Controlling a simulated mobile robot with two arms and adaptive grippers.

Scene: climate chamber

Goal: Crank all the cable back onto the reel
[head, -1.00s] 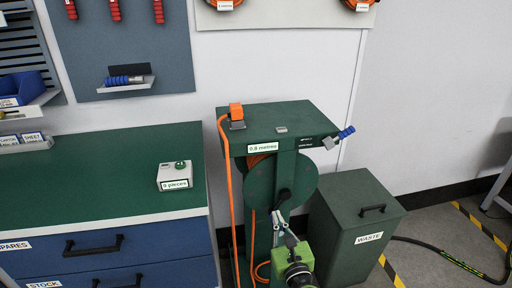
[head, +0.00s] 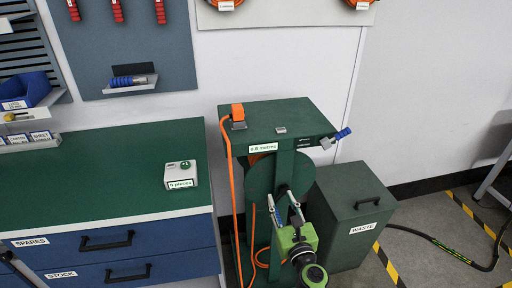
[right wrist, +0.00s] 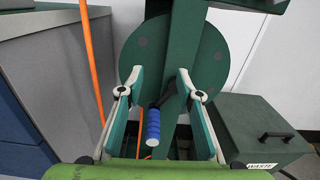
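The green reel disc (head: 260,178) stands in a green frame; it also shows in the right wrist view (right wrist: 140,45). Its dark crank arm (right wrist: 170,97) carries a blue handle (right wrist: 153,128) pointing toward me. My right gripper (head: 281,196) is open in front of the reel. In the right wrist view its fingers (right wrist: 160,78) stand on either side of the crank, with the handle between them and apart from both. Orange cable (head: 229,180) hangs from an orange guide (head: 237,114) to the floor, where a loop lies. The metres label (head: 263,148) is small.
A green waste bin (head: 350,215) stands close to the right of the reel. A blue-drawer workbench (head: 165,238) is at the left, with a counter box (head: 180,174) on top. A black hose (head: 430,240) lies on the floor at right.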

